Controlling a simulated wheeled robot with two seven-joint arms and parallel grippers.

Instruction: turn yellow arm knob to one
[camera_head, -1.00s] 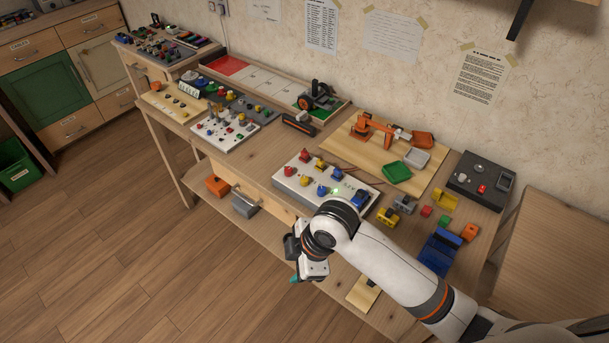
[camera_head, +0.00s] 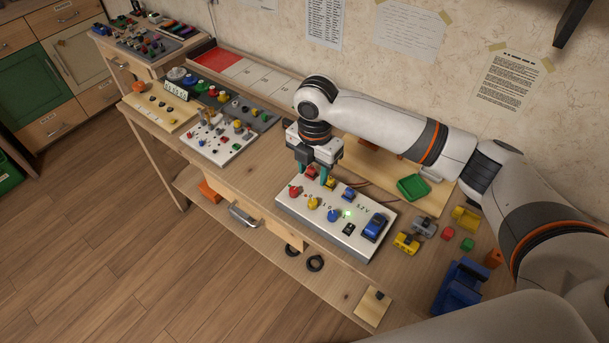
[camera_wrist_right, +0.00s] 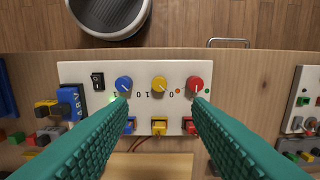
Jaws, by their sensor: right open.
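The white control panel (camera_head: 293,208) has a row of red, yellow and blue knobs along its front. The yellow knob (camera_head: 313,202) is between the red knob (camera_head: 295,191) and the blue knob (camera_head: 333,215); in the right wrist view it is also the middle knob (camera_wrist_right: 159,83). Small 0 and 1 marks are printed near the knobs, but I cannot tell its exact setting. My right gripper (camera_head: 311,174) is open and empty, pointing down above the panel's back-left part. In the right wrist view its teal fingers (camera_wrist_right: 160,108) spread on either side of the yellow knob's column.
Behind the knobs are coloured plugs, including a yellow one (camera_wrist_right: 159,126). The panel also has a black switch (camera_head: 348,229), a lit green lamp and a blue block (camera_head: 375,226). Small blocks (camera_head: 406,243) lie to the right. Another white panel (camera_head: 222,144) stands to the left.

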